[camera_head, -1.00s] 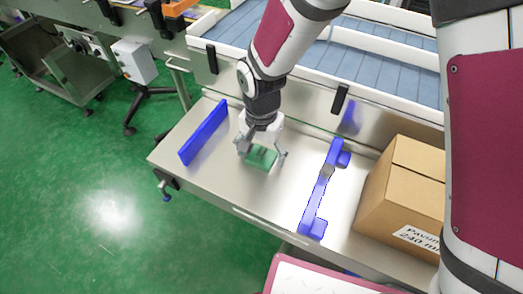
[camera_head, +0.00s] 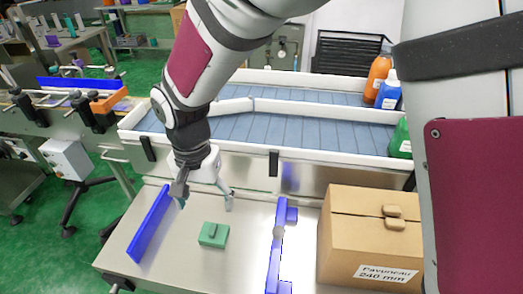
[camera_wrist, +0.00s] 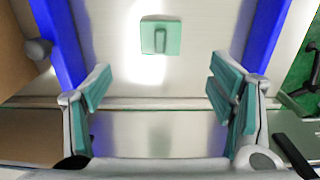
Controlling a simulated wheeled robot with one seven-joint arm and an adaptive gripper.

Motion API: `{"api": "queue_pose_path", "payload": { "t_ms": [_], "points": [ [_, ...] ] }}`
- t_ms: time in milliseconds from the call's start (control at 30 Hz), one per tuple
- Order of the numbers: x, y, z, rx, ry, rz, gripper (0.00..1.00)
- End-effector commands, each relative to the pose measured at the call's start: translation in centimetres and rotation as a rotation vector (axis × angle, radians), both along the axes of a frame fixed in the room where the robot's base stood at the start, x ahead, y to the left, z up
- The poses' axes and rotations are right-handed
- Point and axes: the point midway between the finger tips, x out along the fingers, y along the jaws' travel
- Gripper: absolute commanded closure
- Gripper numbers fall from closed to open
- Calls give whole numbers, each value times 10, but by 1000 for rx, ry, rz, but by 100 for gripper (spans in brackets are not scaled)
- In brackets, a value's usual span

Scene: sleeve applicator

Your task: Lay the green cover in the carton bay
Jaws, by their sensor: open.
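The green cover (camera_head: 213,235) is a flat square piece with a raised ridge on top. It lies flat on the metal table between the two blue rails, and also shows in the wrist view (camera_wrist: 160,36). My gripper (camera_head: 205,200) is open and empty, its fingers apart from the cover, above and behind it. In the wrist view the open fingers (camera_wrist: 158,95) are spread wide with bare table between them. I cannot tell which area is the carton bay.
A blue rail (camera_head: 150,226) stands left of the cover, and a blue bracketed rail (camera_head: 275,250) stands right. A closed brown carton (camera_head: 340,235) stands at the right. A blue-grey conveyor (camera_head: 290,133) with white edges runs behind. Bottles (camera_head: 378,72) stand at the back right.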

Motion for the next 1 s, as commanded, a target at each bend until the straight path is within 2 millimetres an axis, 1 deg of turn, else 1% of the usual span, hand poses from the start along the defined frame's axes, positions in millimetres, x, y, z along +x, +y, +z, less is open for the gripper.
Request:
{"api": "queue_pose_path", "payload": {
  "t_ms": [167, 267, 367, 467, 500, 533, 567, 600, 667, 700, 767, 800, 867, 900, 1000],
  "points": [
    [1, -2, 1, 1, -1, 0, 24],
    [3, -15, 13, 3, -8, 1, 24],
    [7, -47, 39, 6, -23, 5, 24],
    [4, -92, 71, 7, -40, 17, 24],
    [0, -111, 83, 7, -48, 23, 24],
    [-4, -126, 92, 7, -52, 26, 24],
    [-8, -139, 100, 7, -57, 31, 24],
    [-15, -157, 109, 7, -62, 35, 24],
    [-27, -183, 122, 5, -69, 43, 24],
    [-36, -199, 130, 5, -77, 49, 24],
    [-52, -221, 139, 4, -84, 57, 24],
    [-63, -235, 144, 4, -89, 62, 24],
    [-82, -255, 150, 2, -97, 71, 24],
    [-94, -266, 153, 2, -103, 76, 24],
    [-126, -290, 156, -1, -116, 91, 24]
  ]
}}
